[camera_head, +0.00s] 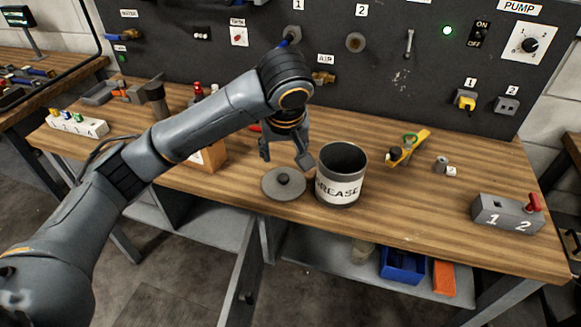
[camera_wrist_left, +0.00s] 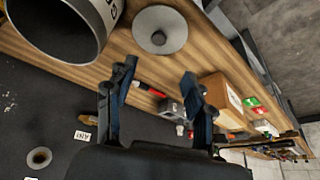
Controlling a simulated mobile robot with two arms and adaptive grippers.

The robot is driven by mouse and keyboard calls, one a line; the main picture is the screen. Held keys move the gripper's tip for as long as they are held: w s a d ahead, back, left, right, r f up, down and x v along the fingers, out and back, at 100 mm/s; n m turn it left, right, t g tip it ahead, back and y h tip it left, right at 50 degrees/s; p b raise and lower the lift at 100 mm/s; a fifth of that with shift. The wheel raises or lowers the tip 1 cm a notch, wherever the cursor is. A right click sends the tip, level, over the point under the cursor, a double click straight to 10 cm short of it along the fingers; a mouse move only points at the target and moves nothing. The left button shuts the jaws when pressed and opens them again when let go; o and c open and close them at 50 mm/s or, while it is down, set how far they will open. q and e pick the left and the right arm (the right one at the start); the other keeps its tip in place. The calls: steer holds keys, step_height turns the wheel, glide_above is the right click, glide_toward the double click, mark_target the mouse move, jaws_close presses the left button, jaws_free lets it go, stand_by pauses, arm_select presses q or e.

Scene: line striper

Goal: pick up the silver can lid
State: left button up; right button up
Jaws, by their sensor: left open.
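The silver can lid (camera_head: 284,185) is a flat grey disc with a dark round knob. It lies on the wooden workbench, just left of the open grease can (camera_head: 340,178). My left gripper (camera_head: 286,157) is above and behind the lid, fingers pointing down, open and empty. In the left wrist view, the lid (camera_wrist_left: 160,30) shows at the top, beyond the open fingertips (camera_wrist_left: 157,72) and apart from them. The grease can (camera_wrist_left: 62,28) fills the upper left there. My right gripper is not in view.
A wooden box (camera_head: 207,155) stands left of the lid, partly behind my left arm. A yellow tool (camera_head: 409,148) and a grey switch box (camera_head: 507,213) with a red lever are to the right. The black panel (camera_head: 385,75) rises behind. The bench front edge is close to the lid.

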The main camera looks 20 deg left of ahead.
arm_select(q)
glide_toward(284, 177)
steer(key=x, duration=0.3)
steer(key=shift+d+p, duration=0.1)
steer(key=shift+p, duration=0.2)
steer(key=shift+w+f, duration=0.1)
steer(key=shift+f, duration=0.15)
steer(key=x, duration=0.2)
steer(key=p+x, duration=0.1)
steer(key=x, duration=0.1)
steer(key=shift+a, duration=0.25)
steer(key=shift+f, duration=0.4)
steer(key=shift+w+f, duration=0.15)
jaws_close()
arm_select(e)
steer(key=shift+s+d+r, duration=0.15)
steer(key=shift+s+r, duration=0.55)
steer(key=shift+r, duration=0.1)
